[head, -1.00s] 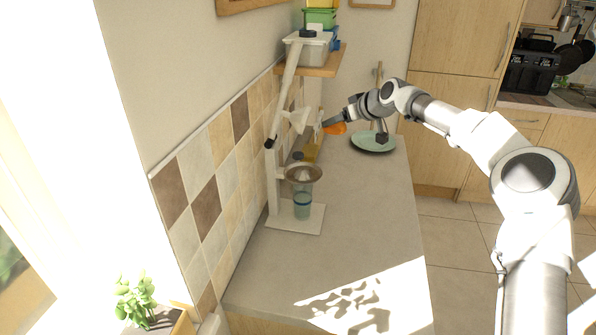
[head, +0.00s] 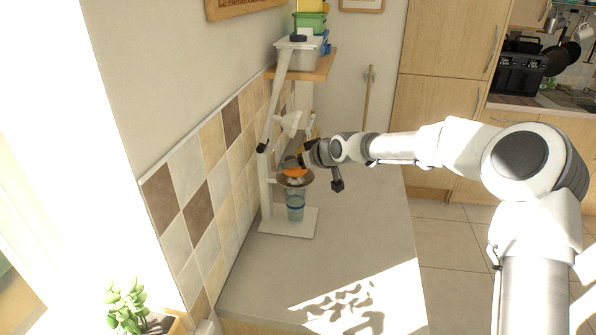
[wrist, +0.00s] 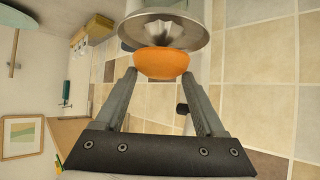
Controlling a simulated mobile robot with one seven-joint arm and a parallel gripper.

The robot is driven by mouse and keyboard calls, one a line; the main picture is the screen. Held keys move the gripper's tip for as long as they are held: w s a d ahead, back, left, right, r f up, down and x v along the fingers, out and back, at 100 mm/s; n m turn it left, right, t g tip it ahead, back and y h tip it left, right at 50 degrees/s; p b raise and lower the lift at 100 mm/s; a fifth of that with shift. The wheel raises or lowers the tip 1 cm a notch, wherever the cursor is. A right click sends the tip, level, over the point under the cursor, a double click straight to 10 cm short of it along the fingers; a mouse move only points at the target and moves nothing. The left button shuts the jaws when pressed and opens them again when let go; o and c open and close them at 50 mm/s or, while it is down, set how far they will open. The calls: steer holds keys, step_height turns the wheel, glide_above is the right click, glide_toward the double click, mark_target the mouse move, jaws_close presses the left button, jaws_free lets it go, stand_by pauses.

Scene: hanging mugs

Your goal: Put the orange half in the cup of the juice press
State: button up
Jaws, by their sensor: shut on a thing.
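My gripper (head: 299,164) is shut on the orange half (head: 294,172), which also shows between the fingertips in the wrist view (wrist: 161,65). The white juice press (head: 266,192) stands by the tiled wall, with its lever raised. Its metal cup (head: 296,183) shows just below the orange half in the head view. In the wrist view the wide cup rim (wrist: 198,38) and a fluted centre lie beyond the orange half, which overlaps the near edge. I cannot tell whether fruit and cup touch. A glass (head: 295,208) stands under the cup.
A wooden shelf (head: 318,68) with containers hangs on the wall behind the press. The pale plate (wrist: 18,17) shows at the wrist view's corner. The counter (head: 360,245) in front and to the right is clear. A potted plant (head: 127,304) stands at lower left.

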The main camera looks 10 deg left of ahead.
mark_target(298, 171)
step_height(298, 171, down, 3)
steer(key=shift+f, duration=0.1)
steer(key=o, duration=1.5)
steer(key=shift+o, duration=0.2)
steer(key=v, duration=1.2)
